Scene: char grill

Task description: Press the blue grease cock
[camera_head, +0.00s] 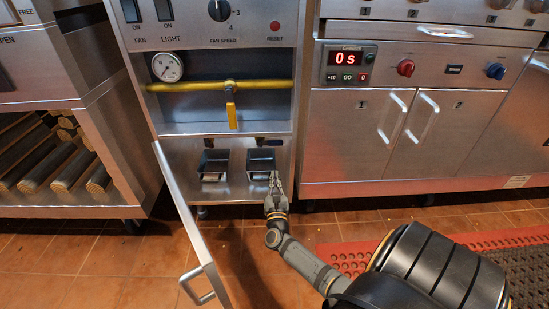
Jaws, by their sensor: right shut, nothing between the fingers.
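A small dark, bluish lever (270,141) sits above the right black grease pan inside the open lower cabinet; it looks like the blue grease cock, though its colour is hard to tell. A similar dark lever (208,142) sits above the left pan. My right gripper (274,177) is shut and empty, pointing up at the lower right corner of the right pan (262,155), below the bluish lever and apart from it. My left gripper is not in view.
The cabinet door (184,212) stands open on the left. A yellow pipe with a yellow handle (231,113) crosses above the pans. A blue knob (496,71) and a red knob (405,67) are on the right panel. A red mat (345,257) lies on the floor.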

